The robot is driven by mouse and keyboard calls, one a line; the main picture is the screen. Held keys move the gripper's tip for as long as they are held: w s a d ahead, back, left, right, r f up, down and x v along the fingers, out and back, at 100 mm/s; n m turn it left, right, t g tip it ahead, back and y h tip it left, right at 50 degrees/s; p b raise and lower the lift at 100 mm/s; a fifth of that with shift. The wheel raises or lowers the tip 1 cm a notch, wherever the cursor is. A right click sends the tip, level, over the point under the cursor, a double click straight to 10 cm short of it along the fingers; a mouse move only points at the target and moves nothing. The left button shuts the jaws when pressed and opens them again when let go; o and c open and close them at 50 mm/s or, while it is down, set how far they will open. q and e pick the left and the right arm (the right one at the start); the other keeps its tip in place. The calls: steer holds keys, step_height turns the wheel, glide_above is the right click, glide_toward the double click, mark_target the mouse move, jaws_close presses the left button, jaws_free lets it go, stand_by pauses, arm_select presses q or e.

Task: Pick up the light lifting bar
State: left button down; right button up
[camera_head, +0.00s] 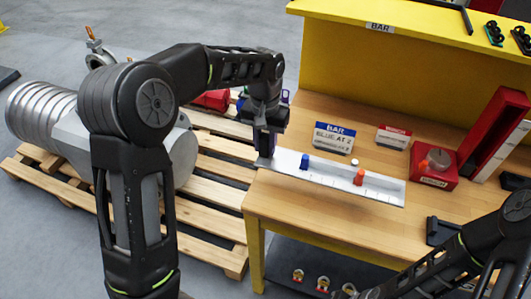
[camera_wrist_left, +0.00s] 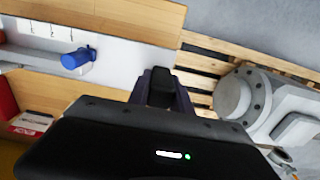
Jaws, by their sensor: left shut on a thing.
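The light lifting bar (camera_head: 335,181) is a long pale grey strip with marks along it, a blue peg (camera_head: 305,161) and an orange peg (camera_head: 359,176). It lies along the wooden table, and I cannot tell whether it touches the top along its length. My left gripper (camera_head: 266,152) is shut on its left end at the table's left edge. In the left wrist view the fingers (camera_wrist_left: 163,88) close over the end of the bar (camera_wrist_left: 112,46), with the blue peg (camera_wrist_left: 78,58) further along. My right arm shows at the lower right; its gripper is out of view.
Behind the bar stand a sign reading BAR, BLUE AT 2 (camera_head: 329,137) and a smaller red-and-white sign (camera_head: 393,137). A red box (camera_head: 434,168) is further right. A yellow shelf (camera_head: 380,60) rises behind the table (camera_head: 300,210). A pallet (camera_head: 215,228) with a grey valve body is left.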

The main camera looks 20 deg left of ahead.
arm_select(q)
steer(key=shift+r, duration=0.15)
stand_by(0.5)
step_height(320, 180, down, 7)
stand_by(0.4)
steer(key=shift+f, duration=1.45)
stand_by(0.3)
steer(key=shift+s+f, duration=0.1)
steer(key=shift+f, duration=0.15)
stand_by(0.7)
